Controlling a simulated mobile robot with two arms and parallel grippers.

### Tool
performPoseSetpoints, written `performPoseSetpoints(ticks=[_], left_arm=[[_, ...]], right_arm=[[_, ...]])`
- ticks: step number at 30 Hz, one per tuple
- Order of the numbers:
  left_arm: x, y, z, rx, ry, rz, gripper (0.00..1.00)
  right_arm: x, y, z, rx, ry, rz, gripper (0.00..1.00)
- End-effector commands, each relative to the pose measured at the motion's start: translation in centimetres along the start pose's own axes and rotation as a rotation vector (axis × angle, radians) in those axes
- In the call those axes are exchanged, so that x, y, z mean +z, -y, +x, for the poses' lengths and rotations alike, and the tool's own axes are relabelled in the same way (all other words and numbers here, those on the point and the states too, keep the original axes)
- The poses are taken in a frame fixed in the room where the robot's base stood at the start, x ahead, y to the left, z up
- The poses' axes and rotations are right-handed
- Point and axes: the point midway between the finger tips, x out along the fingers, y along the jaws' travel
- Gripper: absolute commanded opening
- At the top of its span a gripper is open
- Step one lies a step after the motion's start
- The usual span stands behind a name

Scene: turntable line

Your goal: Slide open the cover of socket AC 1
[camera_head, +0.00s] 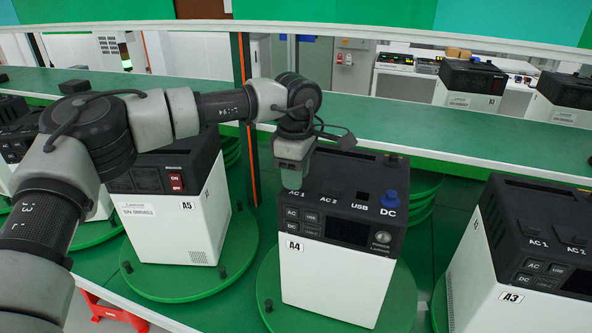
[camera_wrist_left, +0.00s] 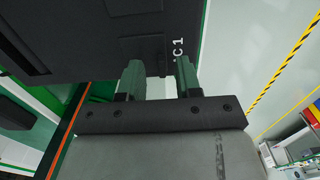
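Unit A4 (camera_head: 335,273), a white box with a black top, stands upright on a green round plate. Its top carries the labels AC 1, AC 2, USB and DC. My left gripper (camera_head: 291,179) points down at the AC 1 label and hides the AC 1 cover in the head view. In the left wrist view its two green fingers (camera_wrist_left: 159,76) stand apart at the black top, beside a partly hidden "C 1" label. A dark raised piece, perhaps the AC 1 cover (camera_wrist_left: 148,48), shows near the fingertips; I cannot tell whether they touch it. My right gripper is out of view.
Unit A5 (camera_head: 185,215) stands to the left and unit A3 (camera_head: 495,265) to the right, both close by. A long green shelf (camera_head: 450,137) runs behind.

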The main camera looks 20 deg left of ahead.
Motion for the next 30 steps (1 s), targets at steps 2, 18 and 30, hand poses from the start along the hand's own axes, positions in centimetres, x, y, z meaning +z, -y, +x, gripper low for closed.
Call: performPoseSetpoints(ticks=[2, 18, 30], left_arm=[[0.0, 0.0, 0.3, -0.001, 0.000, 0.000, 0.34], [0.0, 0.0, 0.5, 0.000, 0.001, 0.001, 0.00], [0.1, -1.2, 0.5, 0.004, 0.002, -0.001, 0.00]], right_arm=[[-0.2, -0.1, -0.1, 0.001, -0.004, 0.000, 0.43], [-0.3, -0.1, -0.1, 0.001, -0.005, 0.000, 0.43], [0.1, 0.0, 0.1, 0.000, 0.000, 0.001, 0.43]])
